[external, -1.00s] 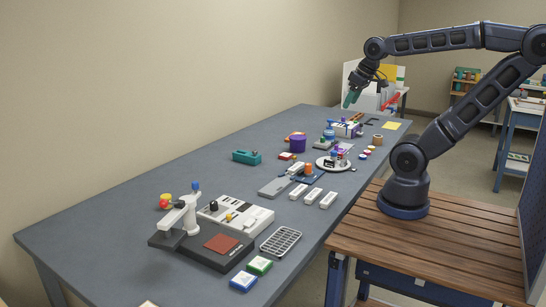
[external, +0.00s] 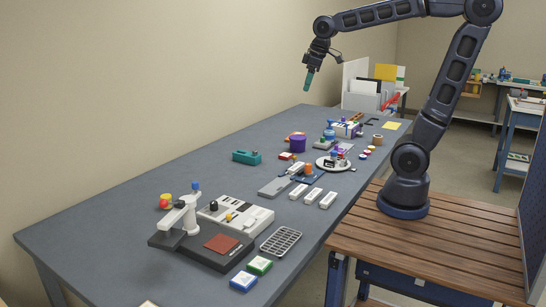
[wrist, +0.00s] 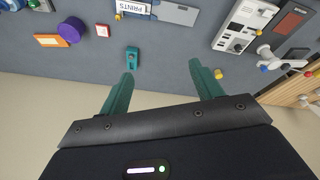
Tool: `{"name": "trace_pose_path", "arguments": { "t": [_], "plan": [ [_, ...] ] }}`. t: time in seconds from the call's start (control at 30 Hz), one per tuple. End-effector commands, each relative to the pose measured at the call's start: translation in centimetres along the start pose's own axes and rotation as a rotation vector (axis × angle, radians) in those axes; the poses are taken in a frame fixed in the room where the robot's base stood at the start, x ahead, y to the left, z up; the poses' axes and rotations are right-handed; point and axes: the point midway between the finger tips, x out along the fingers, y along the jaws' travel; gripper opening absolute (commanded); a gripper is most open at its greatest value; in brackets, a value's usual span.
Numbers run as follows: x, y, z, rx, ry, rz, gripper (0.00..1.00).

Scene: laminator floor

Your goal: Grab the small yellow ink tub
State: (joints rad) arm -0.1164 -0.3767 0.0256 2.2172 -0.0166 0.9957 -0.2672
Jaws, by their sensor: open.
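I cannot tell which is the tub. My gripper (external: 308,80) is raised high above the table's far wall side, well away from the yellow item. Its green fingers (wrist: 163,82) are apart with nothing between them.
A teal device (external: 246,157) and a purple drum (external: 297,144) stand along the wall side. The left table surface is bare.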

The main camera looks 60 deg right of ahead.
Motion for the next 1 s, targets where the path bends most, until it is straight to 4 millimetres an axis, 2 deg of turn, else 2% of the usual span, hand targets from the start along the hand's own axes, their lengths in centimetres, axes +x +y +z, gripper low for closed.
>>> {"name": "trace_pose_path", "arguments": {
  "t": [0.03,0.1,0.47,0.77,1.0],
  "plan": [
    [0.4,-0.1,-1.7,-0.034,-0.009,-0.006,0.65],
    [0.9,-0.2,-3.9,-0.084,-0.020,-0.013,0.65],
    [4.8,-2.1,-14.6,-0.335,-0.064,-0.051,0.65],
    [9.8,-5.3,-22.9,-0.544,-0.096,-0.091,0.65],
    [15.0,-8.8,-28.8,-0.708,-0.117,-0.125,0.65]
  ]
}}
